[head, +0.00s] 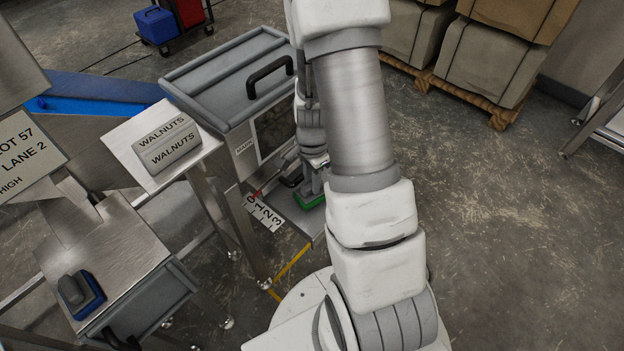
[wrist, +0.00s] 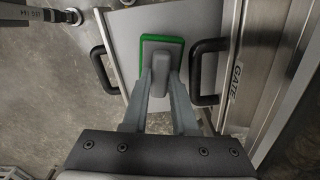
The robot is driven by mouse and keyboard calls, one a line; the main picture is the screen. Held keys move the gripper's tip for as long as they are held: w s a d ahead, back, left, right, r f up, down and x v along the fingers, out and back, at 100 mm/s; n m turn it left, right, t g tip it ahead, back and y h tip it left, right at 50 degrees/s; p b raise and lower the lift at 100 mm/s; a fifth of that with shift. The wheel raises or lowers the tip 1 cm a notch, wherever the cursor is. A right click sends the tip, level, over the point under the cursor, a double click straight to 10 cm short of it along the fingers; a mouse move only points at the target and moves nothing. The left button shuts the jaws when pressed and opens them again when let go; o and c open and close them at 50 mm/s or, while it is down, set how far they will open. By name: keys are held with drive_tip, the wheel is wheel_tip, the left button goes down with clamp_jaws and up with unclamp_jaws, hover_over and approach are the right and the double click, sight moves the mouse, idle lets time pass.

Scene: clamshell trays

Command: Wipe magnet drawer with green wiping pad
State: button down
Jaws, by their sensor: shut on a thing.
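The green wiping pad (head: 312,202) has a grey block handle; it also shows in the wrist view (wrist: 177,41). My gripper (head: 313,186) is shut on that handle, with a finger on either side in the wrist view (wrist: 160,85). The magnet drawer (head: 313,222) is a flat grey surface standing out from the machine, and it fills the middle of the wrist view (wrist: 120,30). The pad lies over the drawer, but I cannot tell whether it touches. My arm hides part of the drawer in the head view.
The grey machine housing (head: 225,75) has a black handle on its lid. A scale marked 0 to 3 (head: 264,212) lies beside the drawer. Black handles flank the pad in the wrist view (wrist: 207,72). A blue pad (head: 82,296) lies on the left table.

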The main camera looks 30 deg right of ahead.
sight(301, 202)
drive_tip(key=shift+f+b, duration=0.85)
drive_tip(key=shift+f, duration=0.2)
drive_tip(key=shift+a, duration=0.1)
drive_tip(key=shift+s+a+r+p, duration=0.1)
drive_tip(key=shift+s+a+p, duration=0.2)
drive_tip(key=shift+a, duration=0.5)
drive_tip(key=shift+s+a+r+p, duration=0.15)
drive_tip(key=shift+s+a, duration=0.15)
drive_tip(key=shift+a, duration=0.5)
drive_tip(key=shift+s+a, duration=0.1)
drive_tip(key=shift+a, duration=0.05)
drive_tip(key=shift+f, duration=0.2)
drive_tip(key=shift+w+d+f+b, duration=0.15)
drive_tip(key=shift+w+d+b, duration=0.15)
drive_tip(key=shift+d, duration=0.7)
drive_tip(key=shift+w+d+f+b, duration=0.15)
drive_tip(key=shift+w+d, duration=0.2)
drive_tip(key=shift+d, duration=0.6)
drive_tip(key=shift+r, duration=0.15)
wheel_tip(301, 202, up, 6)
drive_tip(key=p, duration=0.5)
